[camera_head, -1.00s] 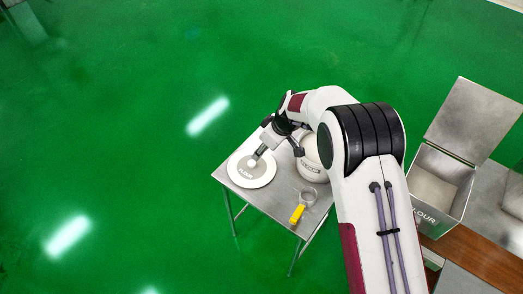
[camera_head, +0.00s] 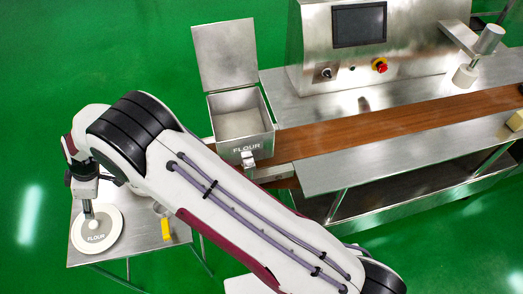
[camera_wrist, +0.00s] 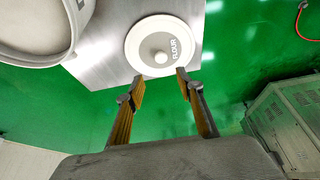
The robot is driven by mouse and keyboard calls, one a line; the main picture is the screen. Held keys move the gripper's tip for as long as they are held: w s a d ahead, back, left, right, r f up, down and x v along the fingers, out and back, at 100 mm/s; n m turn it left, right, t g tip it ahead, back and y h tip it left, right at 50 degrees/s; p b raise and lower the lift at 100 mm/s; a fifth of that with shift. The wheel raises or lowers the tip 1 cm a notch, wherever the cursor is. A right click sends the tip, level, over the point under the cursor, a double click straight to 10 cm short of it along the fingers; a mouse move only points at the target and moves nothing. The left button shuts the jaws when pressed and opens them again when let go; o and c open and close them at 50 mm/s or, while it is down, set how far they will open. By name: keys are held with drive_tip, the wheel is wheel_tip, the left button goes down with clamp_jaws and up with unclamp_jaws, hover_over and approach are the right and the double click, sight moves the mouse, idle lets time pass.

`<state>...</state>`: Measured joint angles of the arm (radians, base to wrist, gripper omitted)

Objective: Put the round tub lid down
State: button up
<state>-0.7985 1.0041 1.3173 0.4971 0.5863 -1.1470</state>
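The round white tub lid (camera_head: 112,222), marked FLOUR, lies flat on the small metal side table (camera_head: 150,238), near its left corner. In the wrist view, the lid (camera_wrist: 143,33) shows its knob up. My gripper (camera_wrist: 161,75) is open there, its two fingers apart with a gap wider than the knob, which appears just past the fingertips. In the head view, my gripper (camera_head: 89,212) is above the lid, close to the knob; whether it touches cannot be told. The white tub (camera_wrist: 70,38) stands beside the lid, mostly hidden by my arm in the head view.
A yellow-handled tool (camera_head: 166,228) lies on the side table to the right of the lid. Green floor is free left of the table. A grey cabinet (camera_wrist: 290,120) shows in the wrist view.

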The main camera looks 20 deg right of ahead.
drive_tip(key=w+d+r+m+t, duration=0.1)
drive_tip(key=w+d+r+m, duration=0.15)
drive_tip(key=d+r, duration=0.8)
drive_tip(key=w+d+r+m+t, duration=0.1)
drive_tip(key=w+d+r+m, duration=0.15)
drive_tip(key=d+r, duration=0.85)
drive_tip(key=s+d+r+m+t+h, duration=0.1)
drive_tip(key=s+d+r+m, duration=0.15)
drive_tip(key=d+r, duration=0.35)
drive_tip(key=s+d+r+m+t, duration=0.15)
drive_tip(key=s+d+r, duration=0.25)
drive_tip(key=d, duration=0.4)
drive_tip(key=s+d+r+m+t+h, duration=0.1)
drive_tip(key=s+d+m+h, duration=0.2)
drive_tip(key=s+d+m, duration=0.5)
drive_tip(key=s+d, duration=1.1)
drive_tip(key=s, duration=0.1)
drive_tip(key=shift+d+m, duration=0.2)
drive_tip(key=shift+m, duration=0.2)
